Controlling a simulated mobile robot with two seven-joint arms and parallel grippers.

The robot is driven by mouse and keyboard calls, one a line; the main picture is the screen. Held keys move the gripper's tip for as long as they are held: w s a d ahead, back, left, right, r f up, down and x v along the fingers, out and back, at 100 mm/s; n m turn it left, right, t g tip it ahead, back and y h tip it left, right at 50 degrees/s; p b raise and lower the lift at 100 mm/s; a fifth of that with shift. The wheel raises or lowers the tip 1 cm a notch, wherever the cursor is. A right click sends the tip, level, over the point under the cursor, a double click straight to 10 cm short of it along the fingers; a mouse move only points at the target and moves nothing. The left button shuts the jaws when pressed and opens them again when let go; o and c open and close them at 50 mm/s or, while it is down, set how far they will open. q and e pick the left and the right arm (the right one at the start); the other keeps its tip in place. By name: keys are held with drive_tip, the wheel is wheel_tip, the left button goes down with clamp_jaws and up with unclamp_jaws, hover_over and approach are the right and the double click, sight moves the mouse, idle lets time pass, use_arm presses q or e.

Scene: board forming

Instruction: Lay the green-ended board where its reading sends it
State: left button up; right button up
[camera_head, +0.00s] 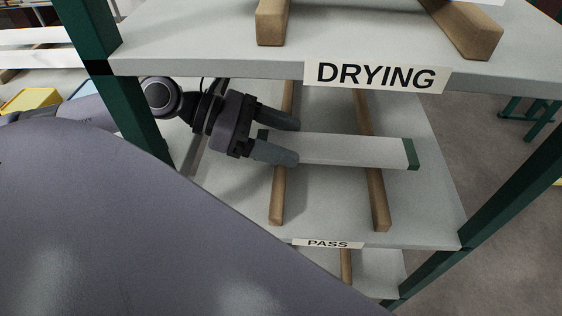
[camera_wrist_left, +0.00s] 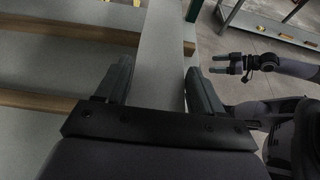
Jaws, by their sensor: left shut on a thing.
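The green-ended board (camera_head: 350,150) is pale, with a dark green end at the right and some green beside my fingers at the left. It lies across two wooden bearers (camera_head: 372,190) on the shelf labelled PASS (camera_head: 328,243), below the DRYING shelf. I cannot tell whether it rests on them or hovers just above. My left gripper (camera_head: 285,139) is shut on the board near its left end. In the left wrist view the board (camera_wrist_left: 160,60) runs between the two fingers. My right gripper (camera_wrist_left: 222,64) shows there too, open and empty, away from the board.
The DRYING shelf (camera_head: 230,45) overhangs the PASS shelf, with its label (camera_head: 376,76) on the front edge. Green rack posts (camera_head: 140,120) stand at the left and right. Another shelf lies below. A yellow bin (camera_head: 30,99) is at the far left.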

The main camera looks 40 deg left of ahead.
sight(280, 175)
use_arm(q)
wheel_tip(280, 175, down, 7)
drive_tip(key=shift+r, duration=0.1)
drive_tip(key=o, duration=1.1)
drive_tip(key=shift+o, duration=0.2)
drive_tip(key=shift+s+a, duration=0.1)
drive_tip(key=shift+b+v, duration=0.3)
drive_tip(key=shift+v, duration=0.85)
drive_tip(key=shift+p+v, duration=0.4)
drive_tip(key=shift+v, duration=4.4)
drive_tip(key=shift+r, duration=0.1)
